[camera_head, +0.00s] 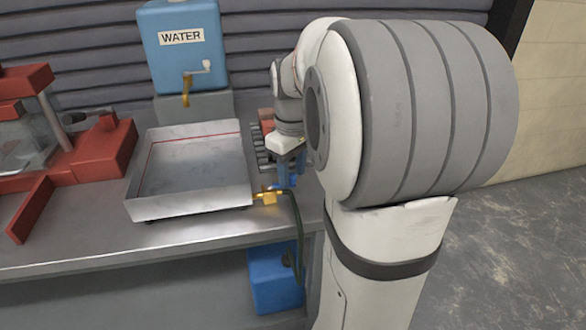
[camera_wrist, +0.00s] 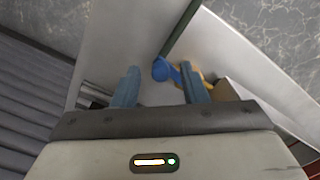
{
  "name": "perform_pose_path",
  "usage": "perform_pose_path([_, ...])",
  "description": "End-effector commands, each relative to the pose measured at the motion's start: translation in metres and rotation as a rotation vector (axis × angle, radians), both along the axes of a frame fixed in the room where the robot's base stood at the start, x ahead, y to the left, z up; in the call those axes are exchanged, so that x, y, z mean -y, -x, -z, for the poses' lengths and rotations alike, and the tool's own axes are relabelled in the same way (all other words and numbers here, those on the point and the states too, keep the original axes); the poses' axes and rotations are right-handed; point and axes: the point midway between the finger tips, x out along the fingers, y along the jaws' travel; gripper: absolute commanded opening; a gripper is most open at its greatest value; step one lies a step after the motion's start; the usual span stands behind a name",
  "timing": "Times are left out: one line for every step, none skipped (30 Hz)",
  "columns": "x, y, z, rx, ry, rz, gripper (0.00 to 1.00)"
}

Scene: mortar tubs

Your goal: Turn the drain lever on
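The drain valve (camera_head: 268,198) is brass and sits at the right side of a shallow metal tray (camera_head: 190,207). Its blue lever (camera_head: 277,187) shows just below my gripper (camera_head: 290,168), which points down. The brass valve (camera_wrist: 186,75) is partly hidden behind the right finger. My gripper is open and empty. I cannot tell how far the lever lies beyond the fingertips.
A green hose (camera_head: 297,235) runs from the valve down to a blue container (camera_head: 273,280) below the bench (camera_head: 90,240). A blue water tank (camera_head: 183,55) with a tap stands behind the tray. Red equipment (camera_head: 95,160) stands at left. Dark and red items are partly hidden behind my arm.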

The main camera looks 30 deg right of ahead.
Motion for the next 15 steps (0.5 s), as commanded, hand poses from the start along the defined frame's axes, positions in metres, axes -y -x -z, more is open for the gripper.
perform_pose_path([0.0,0.0,-0.003,0.001,0.001,0.0,0.4])
perform_pose_path([0.0,0.0,-0.005,0.001,0.001,0.0,0.4])
perform_pose_path([0.0,0.0,-0.009,0.001,0.001,0.0,0.4])
perform_pose_path([0.0,-0.001,-0.013,0.003,0.001,0.0,0.4])
perform_pose_path([0.0,-0.001,-0.018,0.004,0.001,0.0,0.4])
perform_pose_path([0.0,0.0,-0.025,0.003,0.001,0.0,0.4])
perform_pose_path([0.0,0.0,-0.031,0.004,0.001,0.0,0.4])
perform_pose_path([0.0,-0.001,-0.036,0.005,0.001,0.0,0.4])
perform_pose_path([0.0,-0.001,-0.044,0.004,0.001,0.0,0.4])
perform_pose_path([0.0,-0.001,-0.049,0.004,0.002,0.0,0.4])
perform_pose_path([0.0,0.0,-0.054,0.004,0.002,0.0,0.4])
perform_pose_path([0.0,0.0,-0.06,0.004,0.001,0.0,0.4])
perform_pose_path([0.0,0.0,-0.063,0.004,0.001,0.0,0.4])
perform_pose_path([0.0,0.0,-0.067,0.003,0.001,0.0,0.4])
perform_pose_path([0.0,0.0,-0.071,0.003,0.001,0.0,0.4])
